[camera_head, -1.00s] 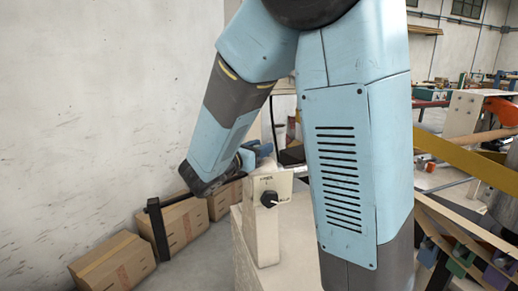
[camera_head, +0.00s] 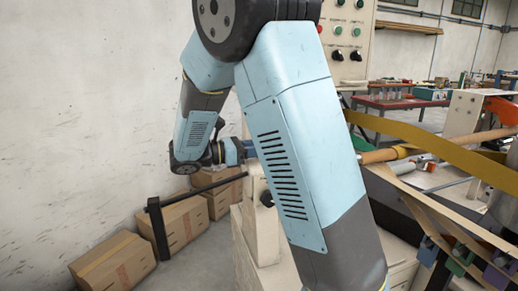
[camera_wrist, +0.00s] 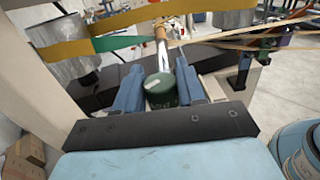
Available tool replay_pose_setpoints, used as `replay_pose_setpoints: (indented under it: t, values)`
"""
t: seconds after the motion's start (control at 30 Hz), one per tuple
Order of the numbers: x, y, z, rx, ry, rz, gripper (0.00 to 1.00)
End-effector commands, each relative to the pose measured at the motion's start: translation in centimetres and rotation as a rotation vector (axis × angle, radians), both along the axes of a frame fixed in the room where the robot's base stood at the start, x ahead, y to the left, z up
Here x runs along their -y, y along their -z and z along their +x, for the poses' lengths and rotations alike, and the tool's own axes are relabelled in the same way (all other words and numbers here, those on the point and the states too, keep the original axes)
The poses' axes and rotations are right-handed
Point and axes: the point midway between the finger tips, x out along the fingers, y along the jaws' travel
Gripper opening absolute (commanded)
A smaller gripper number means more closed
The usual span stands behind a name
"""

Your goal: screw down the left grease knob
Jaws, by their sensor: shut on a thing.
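The grease knob (camera_wrist: 160,92) is a dark green round cap with a pale mark on top, in the middle of the wrist view. My gripper (camera_wrist: 161,78) has its blue fingers on the left and right sides of this cap and is shut on it. A shiny metal rod with an orange-brown part (camera_wrist: 163,45) shows just beyond the cap. In the head view my arm covers most of the work area, and the knob and fingertips cannot be made out there.
Cardboard boxes (camera_head: 113,262) and a black bar (camera_head: 158,226) stand by the left wall. A control panel (camera_head: 345,40) is behind my arm. Yellow belts (camera_head: 430,140) cross at the right. In the wrist view, metal rollers (camera_wrist: 62,45) stand at upper left and blue drums (camera_wrist: 300,150) at lower right.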

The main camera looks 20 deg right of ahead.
Motion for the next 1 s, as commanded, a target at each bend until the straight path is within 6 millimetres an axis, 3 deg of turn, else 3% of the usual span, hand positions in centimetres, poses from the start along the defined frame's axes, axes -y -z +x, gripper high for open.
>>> replay_pose_setpoints:
  t: [0.4, 1.0]
  values:
    - [-0.03, -0.05, 0.11, 0.003, 0.284, 0.000, 0.09]
    - [-0.04, -0.10, 0.05, 0.004, 0.376, -0.001, 0.09]
